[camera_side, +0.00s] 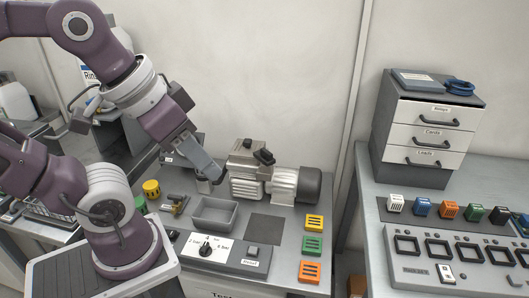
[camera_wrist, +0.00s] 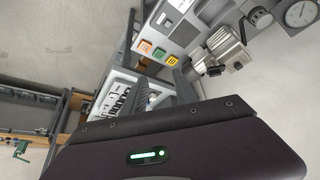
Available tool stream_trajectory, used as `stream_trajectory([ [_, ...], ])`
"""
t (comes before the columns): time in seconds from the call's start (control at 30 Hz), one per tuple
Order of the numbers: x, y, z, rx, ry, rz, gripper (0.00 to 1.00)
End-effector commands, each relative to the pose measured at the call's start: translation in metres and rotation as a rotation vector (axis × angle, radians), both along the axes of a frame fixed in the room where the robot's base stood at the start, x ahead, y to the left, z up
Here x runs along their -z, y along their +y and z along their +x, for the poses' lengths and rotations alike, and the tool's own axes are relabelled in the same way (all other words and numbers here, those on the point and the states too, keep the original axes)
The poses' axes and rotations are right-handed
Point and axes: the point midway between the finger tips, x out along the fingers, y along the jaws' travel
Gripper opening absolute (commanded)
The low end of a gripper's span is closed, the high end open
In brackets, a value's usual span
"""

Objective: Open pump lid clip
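The pump (camera_side: 283,186), a silver ribbed motor with a dark end cap, stands on the grey workbench in the side view. Its pale head block (camera_side: 243,160) is at the left end, with a black part (camera_side: 264,157) on top that may be the lid clip; I cannot tell for sure. The pump also shows in the wrist view (camera_wrist: 226,46), at upper right. My gripper (camera_side: 215,178) is just left of the pump head, pointing down; touching or apart is unclear. Grey fingers (camera_wrist: 180,88) show in the wrist view. Nothing is visibly held, and the finger gap is unclear.
A grey open tray (camera_side: 214,214) and a control panel with a black knob (camera_side: 206,247) lie in front of the pump. Yellow (camera_side: 315,222), green (camera_side: 313,245) and orange (camera_side: 310,271) blocks line the right. A drawer cabinet (camera_side: 425,130) stands on another bench.

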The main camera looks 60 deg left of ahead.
Motion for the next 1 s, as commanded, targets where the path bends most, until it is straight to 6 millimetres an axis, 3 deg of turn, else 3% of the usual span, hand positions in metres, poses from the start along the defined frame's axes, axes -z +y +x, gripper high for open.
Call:
stream_trajectory([
  [0.07, -0.01, 0.007, 0.025, -0.118, 0.046, -0.058, 0.35],
  [0.17, -0.019, 0.03, 0.083, -0.406, 0.139, -0.179, 0.35],
  [0.23, -0.013, 0.056, 0.128, -0.64, 0.203, -0.254, 0.35],
  [0.3, 0.003, 0.088, 0.17, -0.874, 0.261, -0.311, 0.35],
  [0.43, 0.05, 0.146, 0.225, -1.252, 0.332, -0.368, 0.35],
  [0.53, 0.083, 0.179, 0.246, -1.445, 0.36, -0.381, 0.35],
  [0.63, 0.102, 0.195, 0.254, -1.544, 0.371, -0.383, 0.35],
  [1.0, 0.165, 0.198, 0.255, -1.57, 0.377, -0.383, 0.35],
])
